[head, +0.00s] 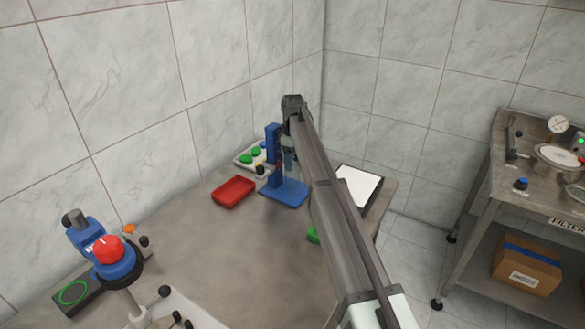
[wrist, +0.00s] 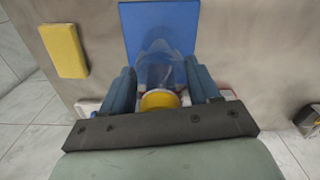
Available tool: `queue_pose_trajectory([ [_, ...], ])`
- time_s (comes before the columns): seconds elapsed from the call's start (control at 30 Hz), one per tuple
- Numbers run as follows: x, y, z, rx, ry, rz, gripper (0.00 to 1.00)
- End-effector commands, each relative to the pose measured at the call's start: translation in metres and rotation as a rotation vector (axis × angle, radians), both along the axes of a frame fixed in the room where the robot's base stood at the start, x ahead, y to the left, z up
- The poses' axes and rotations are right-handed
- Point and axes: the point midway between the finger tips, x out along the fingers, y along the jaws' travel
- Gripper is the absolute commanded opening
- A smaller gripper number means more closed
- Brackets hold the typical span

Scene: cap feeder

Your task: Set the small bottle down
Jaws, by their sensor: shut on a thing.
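My gripper (wrist: 162,82) has two blue fingers, shut on the small clear bottle (wrist: 158,64). The bottle has a round yellow part at its near end, between the fingers in the wrist view. In the head view the bottle (head: 290,168) is a faint clear shape below my wrist, partly covered by my arm. It appears over the blue base (head: 284,194) of a stand with a blue upright (head: 273,145). A blue plate (wrist: 133,22) lies behind the bottle in the wrist view. Whether the bottle touches it, I cannot tell.
A red tray (head: 234,191) lies left of the stand, with a white panel of coloured buttons (head: 244,157) behind. A white sheet on a dark board (head: 358,187) is at the right. A blue device with a red knob (head: 106,249) stands front left. A yellow block (wrist: 64,51) shows in the wrist view.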

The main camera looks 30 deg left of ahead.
Motion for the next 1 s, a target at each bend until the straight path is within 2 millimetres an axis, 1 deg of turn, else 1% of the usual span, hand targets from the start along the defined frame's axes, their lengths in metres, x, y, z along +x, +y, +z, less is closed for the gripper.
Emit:
queue_pose_trajectory([
  [0.2, -0.001, 0.000, -0.025, -0.001, 0.001, 0.000, 0.23],
  [0.3, 0.000, 0.000, -0.033, 0.000, 0.000, 0.000, 0.23],
  [0.67, 0.000, 0.000, -0.035, 0.000, 0.000, 0.000, 0.23],
  [0.7, 0.000, 0.000, -0.036, 0.000, 0.000, 0.000, 0.62],
  [0.93, 0.000, 0.000, -0.035, 0.000, 0.000, 0.000, 0.84],
  [0.97, 0.000, 0.000, -0.035, 0.000, 0.000, 0.000, 0.87],
  [1.0, 0.000, 0.000, -0.035, 0.000, 0.000, 0.000, 0.87],
])
